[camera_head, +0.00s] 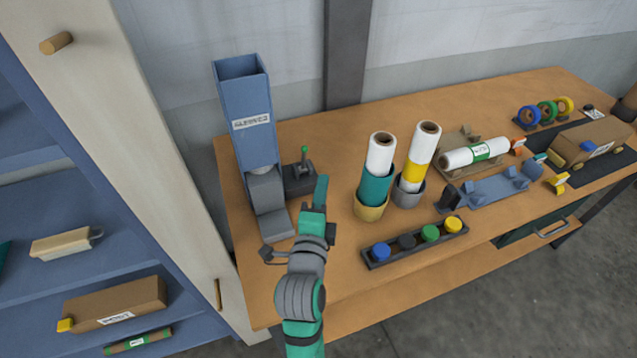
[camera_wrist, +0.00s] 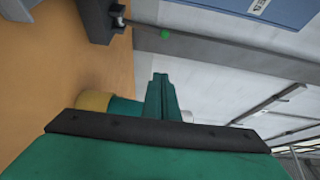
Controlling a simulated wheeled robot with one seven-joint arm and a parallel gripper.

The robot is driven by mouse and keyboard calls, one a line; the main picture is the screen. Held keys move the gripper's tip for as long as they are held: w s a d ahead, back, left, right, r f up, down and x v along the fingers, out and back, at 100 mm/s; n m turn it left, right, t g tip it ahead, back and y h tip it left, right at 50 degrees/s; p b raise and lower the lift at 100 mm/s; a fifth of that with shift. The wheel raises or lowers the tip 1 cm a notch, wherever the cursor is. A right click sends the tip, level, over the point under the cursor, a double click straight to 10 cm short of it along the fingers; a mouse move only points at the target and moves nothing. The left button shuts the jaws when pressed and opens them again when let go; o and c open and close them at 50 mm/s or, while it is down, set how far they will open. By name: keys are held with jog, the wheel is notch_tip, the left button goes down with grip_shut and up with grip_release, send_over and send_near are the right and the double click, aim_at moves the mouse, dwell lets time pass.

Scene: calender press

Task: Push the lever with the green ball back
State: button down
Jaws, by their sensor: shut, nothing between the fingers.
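The lever (camera_head: 304,159) with a small green ball on top stands on a dark grey base block (camera_head: 299,180) beside the blue press (camera_head: 253,130). The lever looks roughly upright in the head view. In the wrist view the green ball (camera_wrist: 165,34) shows at the end of a thin rod, with the dark base (camera_wrist: 98,18) to its left. My gripper (camera_head: 321,190) is shut and empty. It is in front of the lever and a little to its right, apart from it. In the wrist view my gripper's fingers (camera_wrist: 160,95) point up the picture, below the ball.
Two rolls in cups, one teal (camera_head: 376,185) and one yellow (camera_head: 414,170), stand close to the right of my gripper. A dark tray with coloured knobs (camera_head: 415,242) lies at the table's front. A shelf unit (camera_head: 90,240) stands at the left.

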aim_at(304, 160)
jog(key=w+a, duration=0.2)
jog(key=w, duration=0.7)
jog(key=shift+w+f, duration=0.2)
jog(key=shift+w, duration=0.05)
jog(key=shift+a, duration=0.1)
jog(key=shift+w+a+r, duration=0.1)
jog(key=shift+w+r, duration=0.1)
jog(key=shift+w, duration=0.1)
jog(key=shift+g, duration=0.3)
